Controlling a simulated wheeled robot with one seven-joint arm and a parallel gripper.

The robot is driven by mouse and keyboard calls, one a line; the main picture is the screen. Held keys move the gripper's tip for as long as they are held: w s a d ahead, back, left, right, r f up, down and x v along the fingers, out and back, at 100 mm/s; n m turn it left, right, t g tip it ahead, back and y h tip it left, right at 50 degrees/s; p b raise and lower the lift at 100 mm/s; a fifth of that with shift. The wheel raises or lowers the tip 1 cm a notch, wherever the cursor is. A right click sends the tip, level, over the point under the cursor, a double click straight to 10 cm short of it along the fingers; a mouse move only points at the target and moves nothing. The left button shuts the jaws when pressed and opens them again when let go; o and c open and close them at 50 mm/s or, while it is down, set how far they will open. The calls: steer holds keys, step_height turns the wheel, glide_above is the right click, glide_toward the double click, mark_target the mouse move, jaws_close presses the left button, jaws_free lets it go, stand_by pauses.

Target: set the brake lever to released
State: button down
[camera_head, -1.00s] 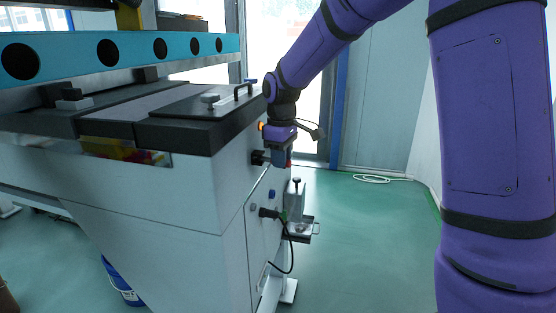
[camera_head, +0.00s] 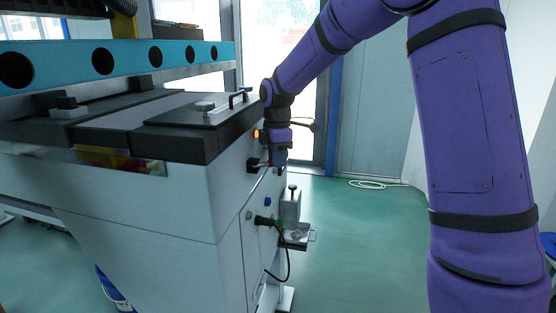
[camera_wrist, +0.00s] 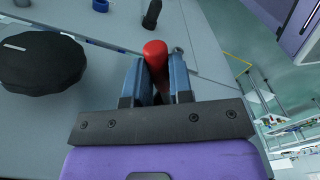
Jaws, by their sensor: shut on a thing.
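The brake lever shows a red rounded grip (camera_wrist: 155,49) in the wrist view, between the two blue fingers of my gripper (camera_wrist: 156,72). My gripper is shut on this grip. Its end sticks out past the fingertips, and the rest of the lever is mostly hidden by the fingers and the gripper body. In the head view, my gripper (camera_head: 280,157) is at the side panel of the grey machine (camera_head: 228,205), near the upper edge. The red grip cannot be made out there.
A black round knob (camera_wrist: 42,62) is left of my gripper. A blue button (camera_wrist: 100,5) and a black plug (camera_wrist: 152,13) are on the same panel. Below my gripper, a small bracket (camera_head: 296,236) and a hanging cable (camera_head: 287,262) stick out. The green floor at right is open.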

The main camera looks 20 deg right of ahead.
steer(key=shift+w+n, duration=0.15)
steer(key=shift+n, duration=0.15)
steer(key=c, duration=1)
jaws_free()
step_height(320, 180, up, 11)
steer(key=s+r+m+t, duration=0.4)
steer(key=s+m, duration=0.5)
steer(key=s, duration=1)
steer(key=s+d+f+m, duration=0.1)
steer(key=s+m, duration=0.3)
steer(key=s, duration=0.4)
steer(key=s+d+f+m+t, duration=0.1)
steer(key=s+f+m, duration=0.2)
steer(key=s+m, duration=0.2)
steer(key=s, duration=0.3)
steer(key=shift+s+d, duration=0.3)
steer(key=shift+d, duration=0.1)
